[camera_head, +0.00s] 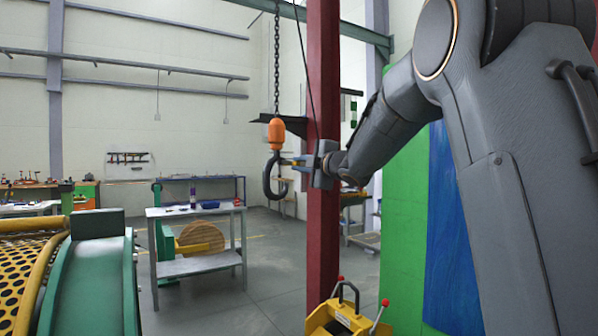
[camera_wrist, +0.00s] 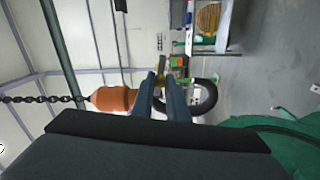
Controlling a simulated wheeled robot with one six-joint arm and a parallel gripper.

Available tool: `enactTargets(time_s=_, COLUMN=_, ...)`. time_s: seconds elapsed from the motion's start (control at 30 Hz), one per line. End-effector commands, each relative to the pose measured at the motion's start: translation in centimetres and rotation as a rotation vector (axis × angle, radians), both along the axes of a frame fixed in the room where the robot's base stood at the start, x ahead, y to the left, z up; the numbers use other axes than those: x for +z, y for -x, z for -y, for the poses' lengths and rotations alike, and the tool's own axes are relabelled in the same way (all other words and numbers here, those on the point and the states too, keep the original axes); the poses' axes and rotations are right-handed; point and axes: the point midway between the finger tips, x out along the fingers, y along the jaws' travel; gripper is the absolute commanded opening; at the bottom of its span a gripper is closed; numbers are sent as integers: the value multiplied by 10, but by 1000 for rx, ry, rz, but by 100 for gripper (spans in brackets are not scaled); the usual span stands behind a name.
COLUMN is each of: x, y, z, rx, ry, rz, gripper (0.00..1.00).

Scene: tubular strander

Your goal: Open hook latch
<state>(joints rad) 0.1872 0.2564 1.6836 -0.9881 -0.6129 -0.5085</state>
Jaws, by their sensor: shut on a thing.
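A dark crane hook (camera_head: 268,180) hangs upright from a chain under an orange swivel block (camera_head: 277,133). In the wrist view the hook (camera_wrist: 206,97) lies sideways, with the orange block (camera_wrist: 112,98) to its left. My gripper (camera_head: 288,161) reaches in from the right, just below the orange block, at the upper opening of the hook. In the wrist view my gripper (camera_wrist: 160,82) has its two fingers close together across the hook's mouth. It is shut on the hook latch, which the fingers mostly hide; its exact angle cannot be told.
A red column (camera_head: 322,230) stands right behind my wrist. A yellow control box (camera_head: 345,318) with levers is below. A grey table (camera_head: 195,211) and a wooden reel (camera_head: 200,240) stand behind the hook. A green machine (camera_head: 92,285) is at the lower left.

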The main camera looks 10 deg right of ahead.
Motion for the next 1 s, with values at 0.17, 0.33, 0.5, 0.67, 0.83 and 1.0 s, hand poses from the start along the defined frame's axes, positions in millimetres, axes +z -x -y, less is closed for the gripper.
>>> enactTargets(time_s=0.17, x=1, y=0, z=0, rx=0, ry=26, rz=8, gripper=0)
enactTargets(time_s=0.33, x=1, y=0, z=0, rx=0, ry=31, rz=10, gripper=0)
enactTargets(time_s=0.5, x=1, y=0, z=0, rx=1, ry=30, rz=10, gripper=0)
enactTargets(time_s=0.67, x=1, y=0, z=0, rx=1, ry=30, rz=10, gripper=29)
enactTargets(time_s=0.83, x=1, y=0, z=0, rx=0, ry=29, rz=10, gripper=32)
enactTargets(time_s=1.0, x=1, y=1, z=1, rx=0, ry=30, rz=10, gripper=32)
